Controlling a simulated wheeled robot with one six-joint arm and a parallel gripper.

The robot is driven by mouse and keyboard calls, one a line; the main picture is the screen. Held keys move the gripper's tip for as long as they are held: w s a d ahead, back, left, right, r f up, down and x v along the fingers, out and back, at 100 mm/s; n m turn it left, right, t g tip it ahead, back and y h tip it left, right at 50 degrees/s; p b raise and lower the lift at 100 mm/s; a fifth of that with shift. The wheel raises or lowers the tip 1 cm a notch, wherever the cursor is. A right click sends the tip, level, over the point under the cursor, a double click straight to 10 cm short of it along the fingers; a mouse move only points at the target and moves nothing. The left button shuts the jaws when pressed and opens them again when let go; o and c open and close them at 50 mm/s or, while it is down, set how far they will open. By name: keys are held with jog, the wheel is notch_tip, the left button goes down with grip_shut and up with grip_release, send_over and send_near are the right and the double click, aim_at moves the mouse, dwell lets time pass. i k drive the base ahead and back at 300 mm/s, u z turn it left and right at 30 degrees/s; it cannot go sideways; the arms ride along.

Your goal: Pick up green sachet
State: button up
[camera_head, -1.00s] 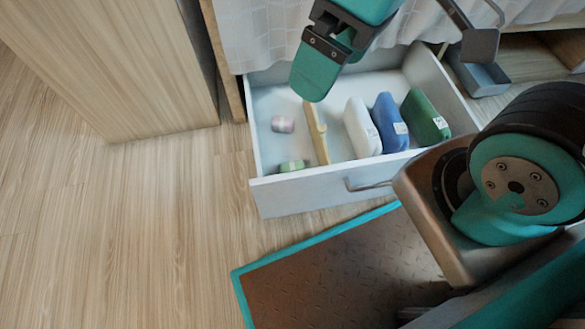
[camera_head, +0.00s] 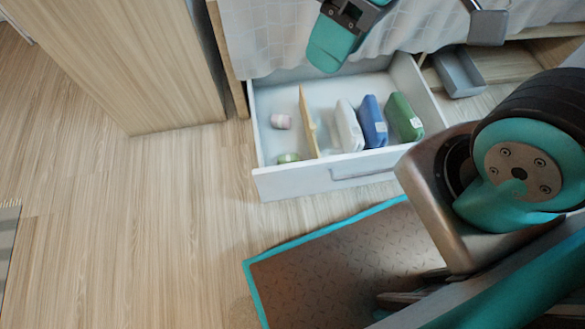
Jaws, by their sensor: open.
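A small green sachet-like item (camera_head: 288,158) lies at the front of the left compartment of the open white drawer (camera_head: 310,180). A larger green pack (camera_head: 404,116) with a white label stands at the right end of the right compartment. I cannot tell for sure which one is the sachet; the small one fits best. My gripper (camera_head: 330,52) is above the drawer's back edge, in front of the curtain, with a teal finger pointing down. It is open and empty, apart from both green things. The gap between its fingers is hardly visible from this angle.
A small pink item (camera_head: 281,121) shares the left compartment. A wooden divider (camera_head: 308,122) stands beside it. White (camera_head: 348,127) and blue (camera_head: 372,121) packs stand to its right. A wooden cabinet (camera_head: 130,60) is at left, a white curtain (camera_head: 270,35) behind. The floor (camera_head: 170,200) in front is clear.

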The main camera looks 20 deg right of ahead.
aim_at(286, 158)
jog(key=k, duration=0.85)
jog(key=u, duration=0.95)
jog(key=i, duration=1.05)
jog(key=z, duration=1.35)
